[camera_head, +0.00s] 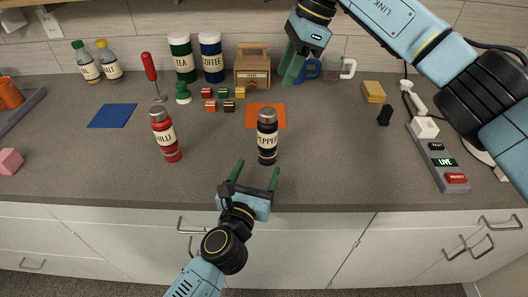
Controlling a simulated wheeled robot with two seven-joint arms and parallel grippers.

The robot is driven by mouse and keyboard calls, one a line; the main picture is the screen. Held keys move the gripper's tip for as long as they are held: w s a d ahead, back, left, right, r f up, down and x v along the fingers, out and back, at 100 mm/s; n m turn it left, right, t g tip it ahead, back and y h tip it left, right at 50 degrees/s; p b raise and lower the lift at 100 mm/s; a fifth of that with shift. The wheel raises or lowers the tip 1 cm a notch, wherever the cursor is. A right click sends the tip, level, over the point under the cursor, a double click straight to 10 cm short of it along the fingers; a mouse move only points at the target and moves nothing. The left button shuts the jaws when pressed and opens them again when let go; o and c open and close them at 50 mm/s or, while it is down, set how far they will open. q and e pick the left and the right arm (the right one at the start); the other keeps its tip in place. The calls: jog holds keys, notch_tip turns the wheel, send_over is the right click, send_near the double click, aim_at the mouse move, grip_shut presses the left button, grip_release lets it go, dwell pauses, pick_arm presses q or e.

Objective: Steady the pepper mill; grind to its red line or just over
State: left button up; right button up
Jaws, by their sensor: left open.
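The pepper mill (267,143), black with a cream PEPPER label and a silvery top, stands upright on the grey counter near its front edge. No red line can be made out on it. My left gripper (256,177) is open at the counter's front edge, its green fingers pointing towards the mill, which stands just beyond them, apart. My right gripper (293,68) hangs above the back of the counter, beyond the mill and slightly right of it. Its green fingers overlap in this view, so I cannot tell whether it is open.
A red chilli mill (167,140) stands left of the pepper mill. An orange mat (280,112) lies behind, with small coloured blocks and a wooden box (252,76) near it. A button panel (437,158) is at right. Counter between pepper mill and panel is clear.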

aim_at(265, 153)
pick_arm(q)
jog(key=x, duration=0.9)
jog(key=shift+w, duration=0.1)
jog(key=c, duration=1.1)
dwell(0.4)
